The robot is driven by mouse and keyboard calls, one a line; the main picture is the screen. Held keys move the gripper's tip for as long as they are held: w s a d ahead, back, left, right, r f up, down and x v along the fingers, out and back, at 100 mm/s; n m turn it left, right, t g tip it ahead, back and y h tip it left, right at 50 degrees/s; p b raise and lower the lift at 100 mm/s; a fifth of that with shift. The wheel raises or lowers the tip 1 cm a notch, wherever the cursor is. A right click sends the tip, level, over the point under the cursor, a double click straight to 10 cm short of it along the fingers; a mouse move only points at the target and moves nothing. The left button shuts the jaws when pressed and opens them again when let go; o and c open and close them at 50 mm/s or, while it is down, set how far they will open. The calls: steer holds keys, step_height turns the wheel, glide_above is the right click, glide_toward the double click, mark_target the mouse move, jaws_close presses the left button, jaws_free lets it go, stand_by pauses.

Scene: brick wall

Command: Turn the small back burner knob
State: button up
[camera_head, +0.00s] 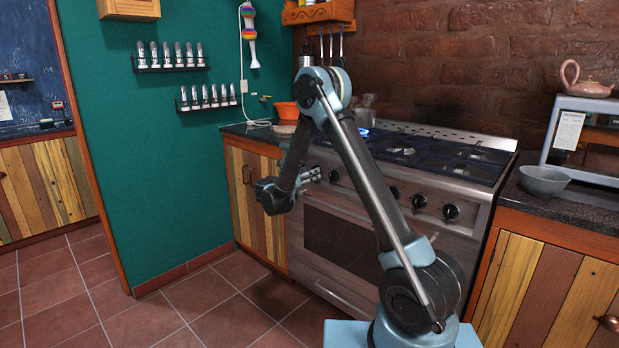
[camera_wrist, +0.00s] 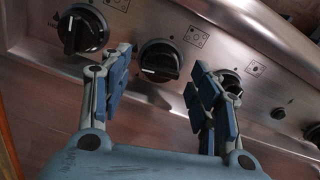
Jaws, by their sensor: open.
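The stove (camera_head: 370,230) has a row of black knobs on its steel front panel, also close up in the wrist view. A black knob (camera_wrist: 160,61) sits between the fingers of my open gripper (camera_wrist: 158,72), with a burner symbol (camera_wrist: 196,36) to its upper right. Another knob (camera_wrist: 82,30) is to the left, and one (camera_wrist: 231,80) is partly hidden behind the right finger. I cannot tell which knob is for the small back burner. In the head view my gripper (camera_head: 311,175) is at the left end of the panel, where my arm and gripper hide part of it.
A blue flame (camera_head: 363,132) shows on a rear left burner. An orange bowl (camera_head: 286,110) stands on the left counter. The tiled floor (camera_head: 210,305) before the stove's left side is clear.

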steer(key=c, duration=1.1)
steer(key=shift+o, duration=0.2)
steer(key=shift+m, duration=0.3)
steer(key=m, duration=1.9)
steer(key=shift+s+d+f, duration=0.1)
steer(key=shift+d+f, duration=0.05)
steer(key=shift+m, duration=0.4)
steer(key=shift+s+d, duration=0.1)
